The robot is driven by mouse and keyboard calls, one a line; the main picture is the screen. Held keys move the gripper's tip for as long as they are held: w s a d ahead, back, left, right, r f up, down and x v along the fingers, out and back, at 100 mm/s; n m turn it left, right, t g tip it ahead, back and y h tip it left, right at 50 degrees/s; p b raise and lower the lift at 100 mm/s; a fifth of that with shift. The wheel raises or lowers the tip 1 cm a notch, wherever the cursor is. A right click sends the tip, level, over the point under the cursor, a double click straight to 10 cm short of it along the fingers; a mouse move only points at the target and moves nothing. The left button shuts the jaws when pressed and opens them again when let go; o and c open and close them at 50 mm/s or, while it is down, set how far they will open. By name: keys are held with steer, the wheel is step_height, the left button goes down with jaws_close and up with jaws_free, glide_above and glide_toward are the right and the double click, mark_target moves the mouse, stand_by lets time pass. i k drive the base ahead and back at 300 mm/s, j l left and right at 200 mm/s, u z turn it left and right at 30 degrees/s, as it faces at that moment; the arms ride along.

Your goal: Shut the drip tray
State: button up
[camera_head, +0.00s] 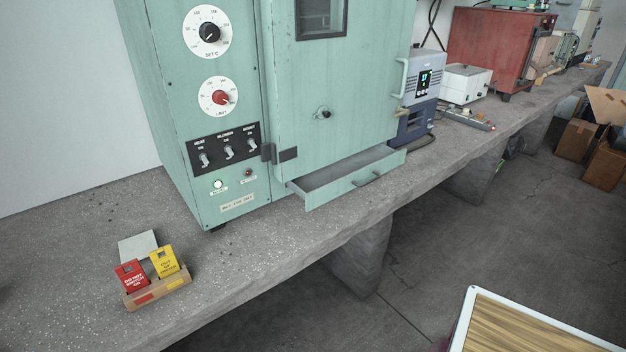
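The drip tray (345,185) is a pale green shallow drawer at the bottom of the green oven-like cabinet (340,88). It is pulled out part way, towards the front edge of the bench, and its open grey inside shows. My gripper is not in this view.
The concrete bench (260,255) runs from lower left to upper right. A small box with red and yellow tags (158,286) stands at its left. A blue-grey device (418,98) stands right of the cabinet. A wood-topped, white-edged surface (530,325) is at lower right.

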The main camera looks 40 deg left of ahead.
mark_target(320, 186)
steer(key=u, duration=1.2)
